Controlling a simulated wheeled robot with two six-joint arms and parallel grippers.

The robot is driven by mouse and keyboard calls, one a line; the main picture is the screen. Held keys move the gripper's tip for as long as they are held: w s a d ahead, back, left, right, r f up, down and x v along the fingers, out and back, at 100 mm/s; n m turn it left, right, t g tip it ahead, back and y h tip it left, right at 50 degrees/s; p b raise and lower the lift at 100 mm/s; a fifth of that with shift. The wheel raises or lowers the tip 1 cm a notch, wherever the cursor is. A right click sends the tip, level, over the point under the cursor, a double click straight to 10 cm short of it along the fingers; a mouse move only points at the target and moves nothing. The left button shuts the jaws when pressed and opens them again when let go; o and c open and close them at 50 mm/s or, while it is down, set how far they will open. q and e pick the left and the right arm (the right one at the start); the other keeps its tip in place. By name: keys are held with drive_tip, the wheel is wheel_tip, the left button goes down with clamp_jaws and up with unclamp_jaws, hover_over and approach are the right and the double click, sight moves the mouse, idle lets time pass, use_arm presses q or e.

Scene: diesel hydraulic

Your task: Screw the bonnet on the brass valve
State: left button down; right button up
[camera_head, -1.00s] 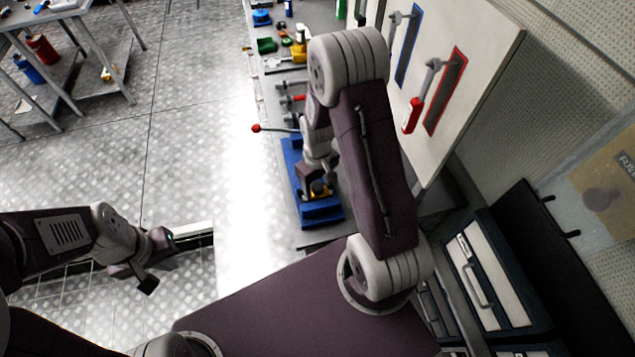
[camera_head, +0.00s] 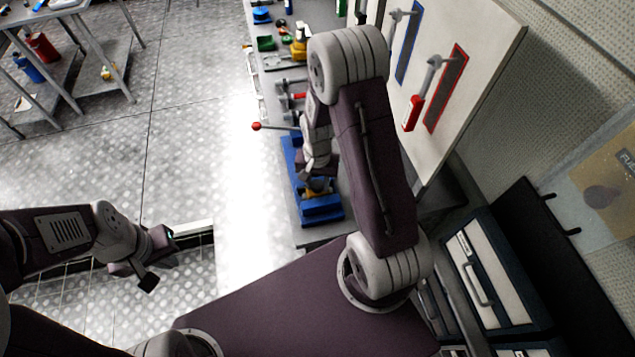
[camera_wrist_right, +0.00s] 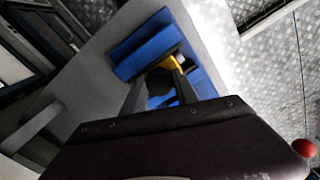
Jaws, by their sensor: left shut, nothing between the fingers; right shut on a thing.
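The brass valve (camera_head: 314,187) sits in a blue vise (camera_head: 322,211) on the bench and is mostly hidden by my right arm. Its yellow body (camera_wrist_right: 174,62) also shows beyond the fingers in the right wrist view. My right gripper (camera_head: 316,178) is directly over the valve, pointing down. In the right wrist view its fingers are shut on a dark round part (camera_wrist_right: 160,84), which looks like the bonnet. Whether its thread is engaged cannot be seen. My left gripper (camera_head: 150,262) is shut and empty, over the floor at the lower left.
A lever with a red ball (camera_head: 257,126) sticks out left of the vise. Several tools and parts, including a green tray (camera_head: 266,43), lie further up the bench. A tool board (camera_head: 458,45) stands to the right. Drawers (camera_head: 490,275) are at the lower right.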

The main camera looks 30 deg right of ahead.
drive_tip(key=m, duration=0.4)
drive_tip(key=shift+m, duration=0.3)
drive_tip(key=m, duration=0.5)
drive_tip(key=shift+m, duration=0.3)
drive_tip(key=o, duration=1.1)
drive_tip(key=shift+c, duration=0.2)
